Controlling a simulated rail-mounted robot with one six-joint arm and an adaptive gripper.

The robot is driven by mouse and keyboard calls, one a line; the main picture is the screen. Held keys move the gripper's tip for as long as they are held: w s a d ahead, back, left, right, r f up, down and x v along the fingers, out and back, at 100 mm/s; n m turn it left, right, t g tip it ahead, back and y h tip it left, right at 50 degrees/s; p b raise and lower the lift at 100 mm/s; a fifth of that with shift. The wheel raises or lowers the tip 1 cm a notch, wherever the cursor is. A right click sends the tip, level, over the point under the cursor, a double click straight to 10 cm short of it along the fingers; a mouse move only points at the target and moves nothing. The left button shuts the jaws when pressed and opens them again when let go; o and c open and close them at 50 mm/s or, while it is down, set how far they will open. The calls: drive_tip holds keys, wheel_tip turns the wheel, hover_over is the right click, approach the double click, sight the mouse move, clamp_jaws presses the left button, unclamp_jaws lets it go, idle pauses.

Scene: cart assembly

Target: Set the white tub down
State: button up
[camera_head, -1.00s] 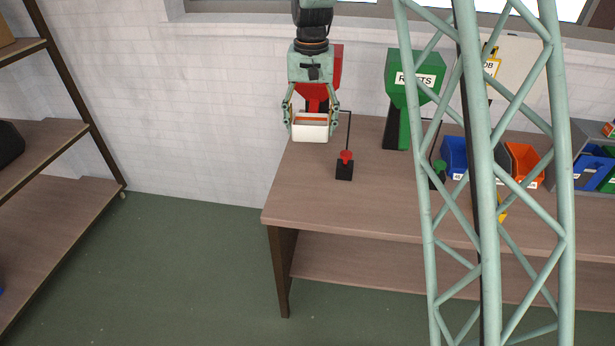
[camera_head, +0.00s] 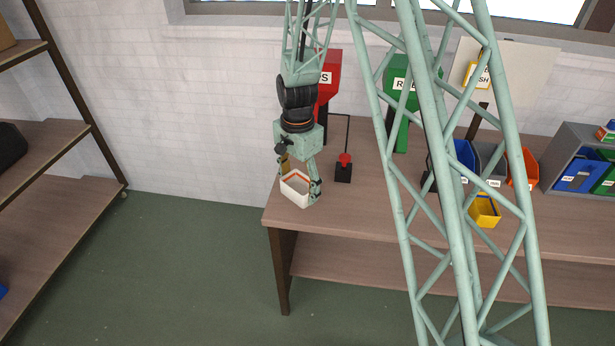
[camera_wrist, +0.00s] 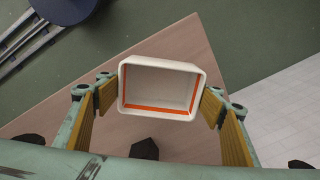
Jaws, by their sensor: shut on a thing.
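The white tub (camera_head: 295,196) is in my gripper (camera_head: 298,184), near the left front corner of the workbench (camera_head: 350,207). In the wrist view the tub (camera_wrist: 160,63) is open toward the camera, with an orange line inside its rim, and looks empty. My gripper (camera_wrist: 160,98) is shut on it, with a yellow-padded finger at each side. The bench top (camera_wrist: 190,150) shows beneath the tub. I cannot tell whether the tub touches the bench.
A red hopper (camera_head: 328,85) and a green hopper (camera_head: 400,75) stand at the back of the bench. A black stand with a red knob (camera_head: 344,165) is right of the tub. Blue, orange and yellow bins (camera_head: 484,210) are farther right. The bench front between is clear.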

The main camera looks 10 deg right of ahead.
sight(298, 200)
drive_tip(key=shift+s+a+f+m+p, duration=0.15)
drive_tip(key=shift+s+a+f+m, duration=0.1)
drive_tip(key=shift+s+f+m, duration=0.45)
drive_tip(key=shift+s+a+f+m+p, duration=0.15)
drive_tip(key=shift+s+a+f+m, duration=0.25)
drive_tip(key=shift+s, duration=0.5)
drive_tip(key=shift+w+d+f, duration=0.1)
drive_tip(key=shift+d, duration=0.1)
drive_tip(key=w+d, duration=0.2)
drive_tip(key=w, duration=0.3)
drive_tip(key=w+d, duration=0.2)
drive_tip(key=w, duration=0.3)
drive_tip(key=w+d, duration=0.2)
drive_tip(key=w, duration=0.3)
drive_tip(key=shift+w+d, duration=0.35)
drive_tip(key=shift+w, duration=0.05)
drive_tip(key=shift+w+d, duration=0.15)
drive_tip(key=shift+w, duration=0.2)
drive_tip(key=shift+f, duration=1.75)
drive_tip(key=shift+f, duration=0.1)
drive_tip(key=o, duration=0.9)
